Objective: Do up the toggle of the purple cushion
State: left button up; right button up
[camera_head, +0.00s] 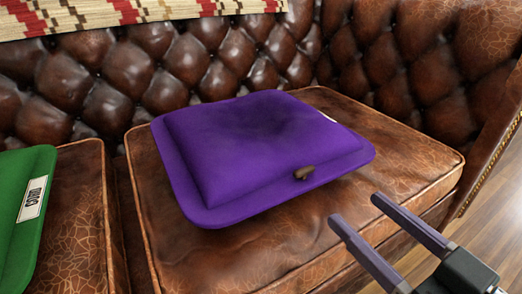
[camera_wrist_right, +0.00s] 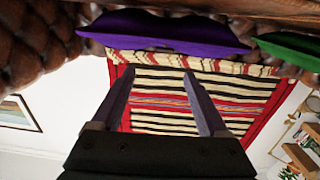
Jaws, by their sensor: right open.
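The purple cushion (camera_head: 262,145) lies flat on the right seat of a brown leather sofa. Its small brown toggle (camera_head: 304,173) sits near the cushion's front edge, right of the middle. I cannot tell from here whether the toggle is done up. My right gripper (camera_head: 354,206) is open and empty, in front of the cushion to the lower right, apart from it. In the right wrist view the purple cushion (camera_wrist_right: 170,30) shows at the top, beyond the open right gripper's fingertips (camera_wrist_right: 157,72). The toggle cannot be made out there. My left gripper is not in view.
A green cushion (camera_head: 22,215) with a white label lies on the left seat. The tufted sofa back (camera_head: 190,58) rises behind, and the sofa arm (camera_head: 492,150) stands at right. A patterned blanket (camera_head: 120,12) hangs at the top. Bare leather seat (camera_head: 410,160) surrounds the purple cushion.

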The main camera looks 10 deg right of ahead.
aim_at(307, 171)
jog(key=b+x, duration=0.1)
jog(key=x, duration=0.2)
jog(key=b+x, duration=0.1)
jog(key=x, duration=0.2)
jog(key=b+x, duration=0.1)
jog(key=x, duration=0.2)
jog(key=shift+w+a+f+b, duration=0.15)
jog(key=shift+w+a+b, duration=0.1)
jog(key=shift+a+b, duration=0.15)
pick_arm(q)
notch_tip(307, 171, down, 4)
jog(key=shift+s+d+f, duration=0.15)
pick_arm(e)
jog(key=shift+c, duration=0.4)
jog(key=shift+y, duration=0.3)
grip_shut()
